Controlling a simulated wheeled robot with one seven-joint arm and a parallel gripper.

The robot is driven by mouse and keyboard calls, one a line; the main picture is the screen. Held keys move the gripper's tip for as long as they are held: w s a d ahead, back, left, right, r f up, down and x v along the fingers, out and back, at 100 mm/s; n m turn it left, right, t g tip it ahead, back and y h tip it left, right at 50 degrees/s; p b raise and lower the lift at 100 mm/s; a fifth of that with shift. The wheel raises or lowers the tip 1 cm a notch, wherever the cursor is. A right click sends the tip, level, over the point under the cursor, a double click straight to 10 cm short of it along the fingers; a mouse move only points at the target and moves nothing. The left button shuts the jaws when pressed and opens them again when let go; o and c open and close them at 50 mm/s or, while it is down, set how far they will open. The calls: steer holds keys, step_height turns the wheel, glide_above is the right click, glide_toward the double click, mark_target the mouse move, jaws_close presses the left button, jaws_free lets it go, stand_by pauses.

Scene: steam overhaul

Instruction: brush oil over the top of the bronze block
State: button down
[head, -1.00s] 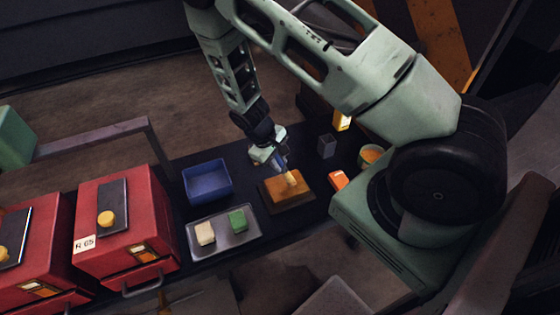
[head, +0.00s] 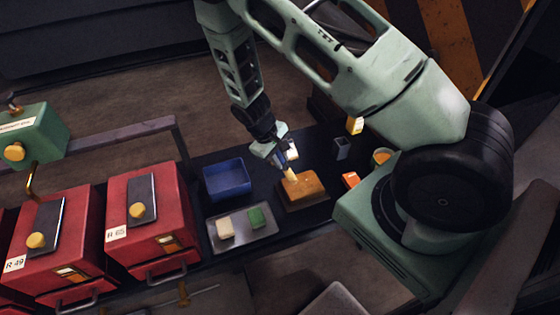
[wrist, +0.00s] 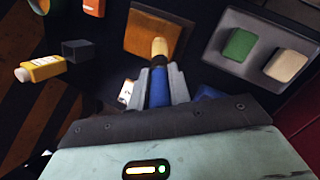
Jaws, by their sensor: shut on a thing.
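The bronze block (head: 304,188) sits on a dark base on the black bench, and also fills the top middle of the wrist view (wrist: 148,38). My gripper (head: 281,158) is shut on the handle of a brush, above the block's far left edge. The brush has a blue handle (wrist: 158,88) and a tan bristle head (head: 290,174). The bristles point down at the block's top near that edge; I cannot tell if they touch it. Small lighter marks show on the block's top.
A blue bin (head: 227,180) and a grey tray (head: 262,234) with a cream and a green block lie left of the bronze block. Red cases (head: 152,225) stand far left.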

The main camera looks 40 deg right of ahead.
steer(key=shift+r+p, duration=1.25)
steer(key=shift+r, duration=0.85)
